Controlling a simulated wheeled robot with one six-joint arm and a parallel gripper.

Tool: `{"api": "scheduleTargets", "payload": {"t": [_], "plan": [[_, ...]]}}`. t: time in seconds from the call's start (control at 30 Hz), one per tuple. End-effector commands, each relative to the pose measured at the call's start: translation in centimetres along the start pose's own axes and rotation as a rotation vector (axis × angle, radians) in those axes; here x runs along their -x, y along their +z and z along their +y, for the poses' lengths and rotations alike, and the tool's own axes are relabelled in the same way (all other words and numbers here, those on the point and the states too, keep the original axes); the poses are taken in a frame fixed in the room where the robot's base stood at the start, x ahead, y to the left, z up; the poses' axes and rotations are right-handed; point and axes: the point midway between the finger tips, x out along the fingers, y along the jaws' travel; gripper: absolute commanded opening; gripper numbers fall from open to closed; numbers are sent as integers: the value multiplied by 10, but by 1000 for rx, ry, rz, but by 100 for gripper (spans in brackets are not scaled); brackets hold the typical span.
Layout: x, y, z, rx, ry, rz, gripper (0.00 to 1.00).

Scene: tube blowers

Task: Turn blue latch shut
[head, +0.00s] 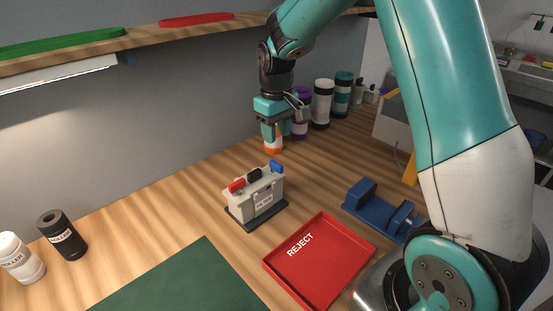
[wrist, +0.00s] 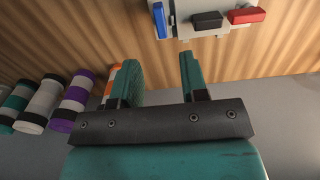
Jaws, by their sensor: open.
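The blue latch (head: 276,166) is a small lever on top of a grey box (head: 262,196) on the wooden bench, at the box's right end in the head view. Beside it on the box are a black lever (head: 254,175) and a red lever (head: 237,185). In the wrist view the blue latch (wrist: 159,19) is at the top, lying at a different angle from the red one. My gripper (head: 276,135) points down behind the box, apart from it. It is open, and its two fingers (wrist: 158,80) show with nothing between them in the wrist view.
A red REJECT tray (head: 268,265) lies in front of the box, and a blue fixture (head: 370,198) stands to its right. Several banded rolls (head: 322,104) stand at the back, with an orange one (head: 272,150) close behind my gripper.

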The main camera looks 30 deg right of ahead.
Motion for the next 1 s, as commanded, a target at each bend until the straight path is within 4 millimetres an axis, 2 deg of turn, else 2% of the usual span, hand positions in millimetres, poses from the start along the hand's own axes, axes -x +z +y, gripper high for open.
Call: {"api": "scheduleTargets", "payload": {"t": [0.2,0.4,0.6,0.87,1.0], "plan": [[-49,1,-1,1,-2,-7,40],[-80,0,-1,1,-1,-3,40],[-94,0,-1,1,-1,0,40],[-95,0,-1,1,0,1,40],[-95,0,-1,1,0,1,11]]}}
